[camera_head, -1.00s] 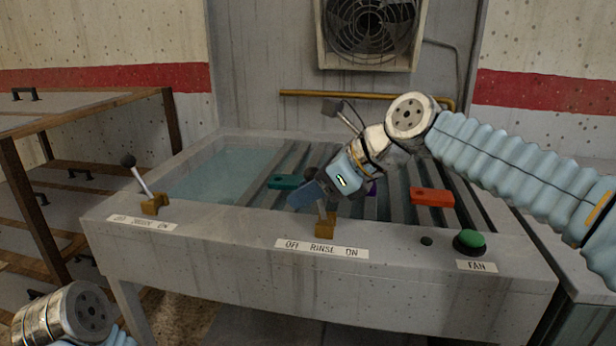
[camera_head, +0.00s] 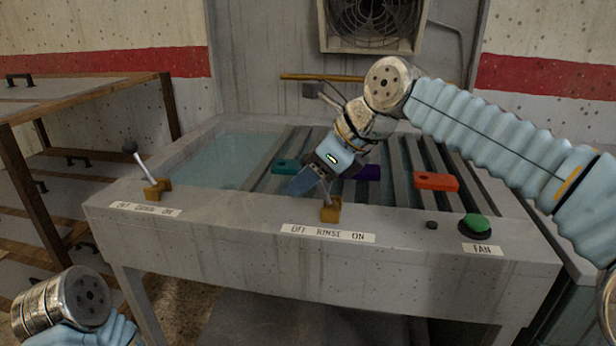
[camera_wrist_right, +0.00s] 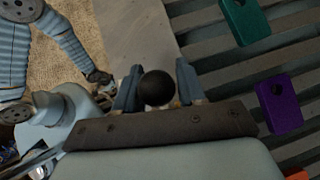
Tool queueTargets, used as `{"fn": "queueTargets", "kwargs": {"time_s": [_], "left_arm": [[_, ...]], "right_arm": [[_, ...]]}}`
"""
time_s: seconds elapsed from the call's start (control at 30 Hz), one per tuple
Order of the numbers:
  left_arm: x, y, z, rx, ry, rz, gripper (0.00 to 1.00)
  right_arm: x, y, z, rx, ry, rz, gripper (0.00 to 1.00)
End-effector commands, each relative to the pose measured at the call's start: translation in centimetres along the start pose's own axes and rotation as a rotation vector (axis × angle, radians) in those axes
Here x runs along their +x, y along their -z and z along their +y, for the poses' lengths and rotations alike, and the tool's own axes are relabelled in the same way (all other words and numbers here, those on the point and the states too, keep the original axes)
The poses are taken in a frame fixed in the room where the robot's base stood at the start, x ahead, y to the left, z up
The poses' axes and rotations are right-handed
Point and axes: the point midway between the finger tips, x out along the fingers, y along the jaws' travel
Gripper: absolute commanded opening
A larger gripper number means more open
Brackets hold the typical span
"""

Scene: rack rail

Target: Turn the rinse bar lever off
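The rinse lever stands on a brass base (camera_head: 330,211) behind the OFF RINSE ON label (camera_head: 328,233). In the head view its short shaft (camera_head: 327,189) leans up and to the left, toward the OFF side. My right gripper (camera_head: 300,185) is at the lever's upper end. In the right wrist view the black ball knob (camera_wrist_right: 157,89) sits between the two fingers of my right gripper (camera_wrist_right: 159,78), with no clear gap on either side. Part of my left arm shows at the lower left of the head view; its gripper is out of the picture.
A drain lever (camera_head: 144,164) stands to the left and a green fan button (camera_head: 476,225) to the right. Teal (camera_head: 286,167), purple (camera_head: 369,172) and orange (camera_head: 436,181) blocks lie on the slats. A fan (camera_head: 372,22) hangs behind.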

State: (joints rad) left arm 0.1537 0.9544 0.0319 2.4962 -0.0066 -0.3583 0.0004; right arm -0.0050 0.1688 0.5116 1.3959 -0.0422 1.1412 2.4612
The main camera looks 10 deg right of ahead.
Motion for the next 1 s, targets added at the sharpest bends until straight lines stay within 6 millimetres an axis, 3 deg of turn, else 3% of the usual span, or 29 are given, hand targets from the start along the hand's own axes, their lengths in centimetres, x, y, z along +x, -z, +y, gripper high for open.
{"fn": "queueTargets", "kwargs": {"time_s": [0.1, 0.47, 1.0], "left_arm": [[0.0, 0.0, 0.0, 0.0, 0.0, 0.0, 0.43], [0.0, 0.0, 0.0, 0.0, 0.0, 0.0, 0.43], [0.0, 0.0, 0.0, 0.0, 0.0, 0.0, 0.43]], "right_arm": [[0.0, 0.1, 0.0, 0.0, -0.002, 0.003, 0.54], [-0.7, 0.1, 0.0, 0.001, -0.002, 0.005, 0.54], [-12.1, 0.0, 0.0, 0.0, -0.003, 0.003, 0.54]]}}
